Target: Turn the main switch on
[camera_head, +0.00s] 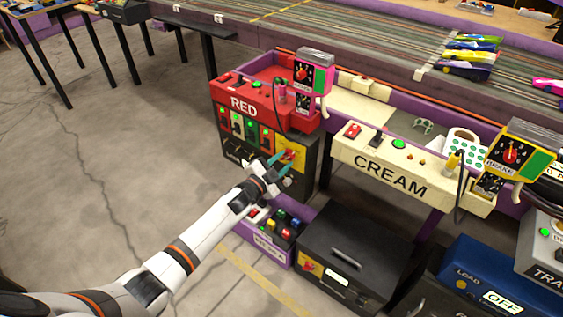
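A yellow plate with a red rotary knob (291,154) is on the lower right of the black front panel (308,165) under the red RED console (243,104). It looks like a main switch, but its label and the knob's position are too small to read. My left gripper (283,169) is just in front of that panel, below and left of the knob. Its two teal fingers are spread apart with nothing seen between them. Contact with the knob cannot be told. My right gripper is not in view.
A similar red-and-yellow switch (309,267) is on a black drawer box (352,251) below. A purple-edged tray of coloured buttons (267,253) sits under my gripper. The cream CREAM console (386,167) is to the right.

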